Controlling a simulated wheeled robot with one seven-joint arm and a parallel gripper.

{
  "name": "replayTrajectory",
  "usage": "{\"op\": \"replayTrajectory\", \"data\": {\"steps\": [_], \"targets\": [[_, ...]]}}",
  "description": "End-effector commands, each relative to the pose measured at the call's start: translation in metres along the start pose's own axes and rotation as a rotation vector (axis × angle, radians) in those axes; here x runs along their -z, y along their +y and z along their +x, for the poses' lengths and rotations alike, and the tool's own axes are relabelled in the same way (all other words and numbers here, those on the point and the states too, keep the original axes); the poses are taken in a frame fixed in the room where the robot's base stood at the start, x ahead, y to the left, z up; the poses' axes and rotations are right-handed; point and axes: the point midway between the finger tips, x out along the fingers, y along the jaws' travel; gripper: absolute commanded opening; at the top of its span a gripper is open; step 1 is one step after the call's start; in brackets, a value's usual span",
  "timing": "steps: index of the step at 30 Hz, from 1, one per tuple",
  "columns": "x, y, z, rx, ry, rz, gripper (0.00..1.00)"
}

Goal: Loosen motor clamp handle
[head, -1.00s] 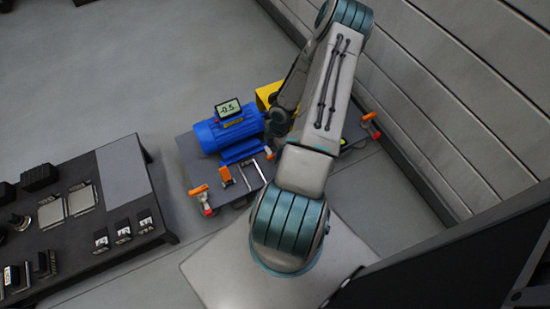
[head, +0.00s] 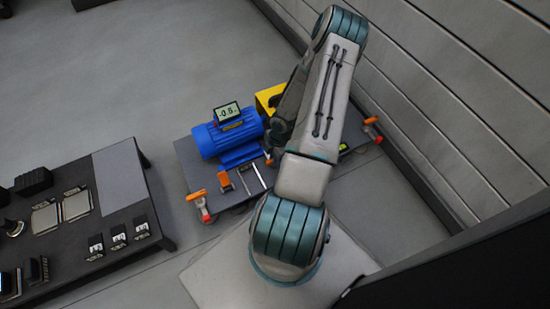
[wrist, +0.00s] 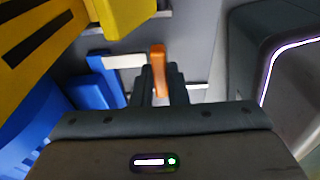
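In the wrist view an orange handle (wrist: 158,60) stands between the dark fingers of my gripper (wrist: 162,84). The fingers are close together along both sides of it, with no clear gap. The blue motor (head: 222,140) sits on the grey skid (head: 190,160), with a small display (head: 228,112) reading about -0.5 on top. Another orange lever (head: 225,181) stands on the skid in front of the motor.
A yellow block (head: 266,97) is beside the motor; yellow also fills the upper left of the wrist view (wrist: 40,40). Orange-handled fittings (head: 198,196) (head: 371,121) sit at the skid's corners. A dark bench (head: 165,243) with small parts is at left. A panelled wall (head: 450,90) runs along the right.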

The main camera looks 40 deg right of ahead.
Motion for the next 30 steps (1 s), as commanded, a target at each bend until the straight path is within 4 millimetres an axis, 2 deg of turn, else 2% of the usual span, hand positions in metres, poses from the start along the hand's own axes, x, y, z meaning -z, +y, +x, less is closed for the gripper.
{"op": "replayTrajectory", "data": {"steps": [5, 15, 26, 30], "targets": [[0.0007, 0.0004, -0.003, 0.006, 0.001, -0.038, 0.0], [0.0009, 0.0001, -0.0018, 0.035, 0.001, -0.231, 0.0], [0.0003, -0.0008, 0.0005, 0.039, 0.001, -0.252, 0.0], [0.0009, -0.001, -0.0029, 0.051, 0.001, -0.323, 0.0]]}}
